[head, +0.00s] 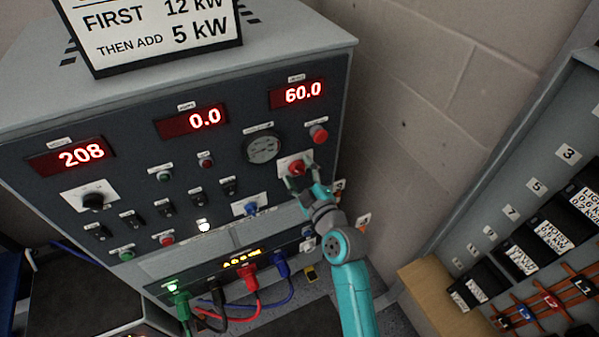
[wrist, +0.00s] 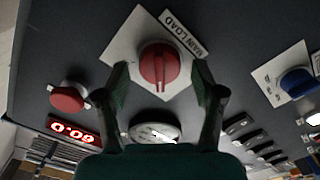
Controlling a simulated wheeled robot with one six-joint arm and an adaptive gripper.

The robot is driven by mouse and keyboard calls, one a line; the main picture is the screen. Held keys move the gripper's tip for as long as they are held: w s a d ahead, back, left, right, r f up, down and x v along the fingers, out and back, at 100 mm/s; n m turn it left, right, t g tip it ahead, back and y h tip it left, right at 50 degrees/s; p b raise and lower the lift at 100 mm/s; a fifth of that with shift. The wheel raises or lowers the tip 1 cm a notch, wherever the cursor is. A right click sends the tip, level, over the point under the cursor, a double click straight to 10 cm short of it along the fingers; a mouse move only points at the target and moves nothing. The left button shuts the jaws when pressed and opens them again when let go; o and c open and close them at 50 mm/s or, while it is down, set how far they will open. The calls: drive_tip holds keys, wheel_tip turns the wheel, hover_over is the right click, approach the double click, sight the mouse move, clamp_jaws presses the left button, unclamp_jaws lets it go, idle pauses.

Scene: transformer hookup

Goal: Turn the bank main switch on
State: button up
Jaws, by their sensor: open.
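A red rotary knob (wrist: 160,66) on a white square plate labelled MAIN LOAD shows in the wrist view. Its ridge runs roughly up and down in that picture. In the head view the red knob (head: 297,167) is on the right part of the load bank's dark front panel (head: 225,163). My gripper (head: 305,183) is open right at this knob. In the wrist view my gripper (wrist: 160,76) has one finger on each side of the knob, with gaps showing. In the head view the fingers partly cover the knob's plate.
A red button (head: 319,134) and a round gauge (head: 264,149) are close above the knob. A blue knob (head: 251,208) is to its lower left. Red displays read 208, 0.0 and 60.0. Coloured cables (head: 285,290) hang below. A breaker panel (head: 530,230) stands at right.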

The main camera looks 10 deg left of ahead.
drive_tip(key=c, duration=1.1)
